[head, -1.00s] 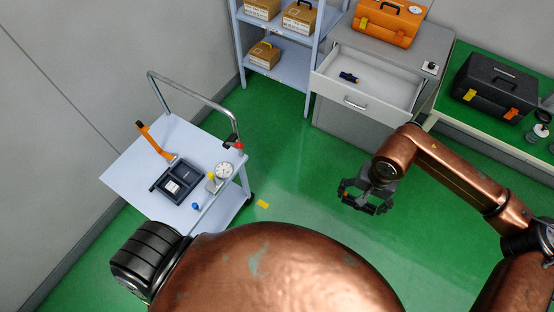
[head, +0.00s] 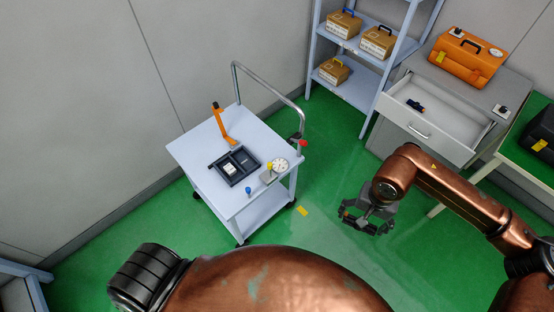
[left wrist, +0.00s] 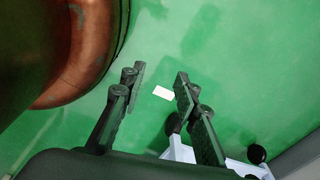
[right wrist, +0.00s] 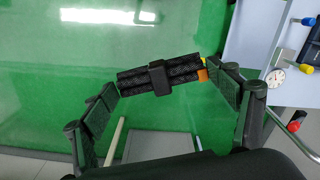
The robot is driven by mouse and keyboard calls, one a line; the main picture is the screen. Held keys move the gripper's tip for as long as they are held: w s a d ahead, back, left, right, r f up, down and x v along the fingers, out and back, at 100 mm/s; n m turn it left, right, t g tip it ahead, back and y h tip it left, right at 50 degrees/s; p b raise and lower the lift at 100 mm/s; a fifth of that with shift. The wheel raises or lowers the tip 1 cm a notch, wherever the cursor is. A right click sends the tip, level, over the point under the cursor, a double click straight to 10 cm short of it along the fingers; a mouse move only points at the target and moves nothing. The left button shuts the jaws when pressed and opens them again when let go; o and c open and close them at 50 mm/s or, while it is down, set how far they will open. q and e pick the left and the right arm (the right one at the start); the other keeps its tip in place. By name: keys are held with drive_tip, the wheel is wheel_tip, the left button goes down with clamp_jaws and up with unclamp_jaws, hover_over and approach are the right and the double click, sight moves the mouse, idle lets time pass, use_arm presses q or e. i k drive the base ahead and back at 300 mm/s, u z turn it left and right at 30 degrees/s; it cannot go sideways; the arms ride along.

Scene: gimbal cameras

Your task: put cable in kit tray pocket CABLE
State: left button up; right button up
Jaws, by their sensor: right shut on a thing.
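The cable, a black bundled coil (right wrist: 160,78) with a yellow-orange end, is held crosswise between the fingertips of my right gripper (right wrist: 160,82) in the right wrist view. In the head view my right gripper (head: 367,217) hangs over open floor, right of the cart; the cable is hard to make out there. The dark kit tray (head: 219,175) lies on the cart top with a pale item in it. Its pocket labels are too small to read. My left gripper (left wrist: 160,85) is open and empty above the floor; it is outside the head view.
The cart (head: 190,155) also carries an orange-handled tool (head: 222,125), a dial gauge (head: 280,164) and small blue and yellow items. A tall metal handle (head: 270,82) rises at its back. An open drawer (head: 425,130) and shelf (head: 345,45) stand beyond.

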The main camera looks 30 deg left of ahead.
sight(245, 161)
drive_tip(key=u, duration=2.15)
drive_tip(key=i, duration=1)
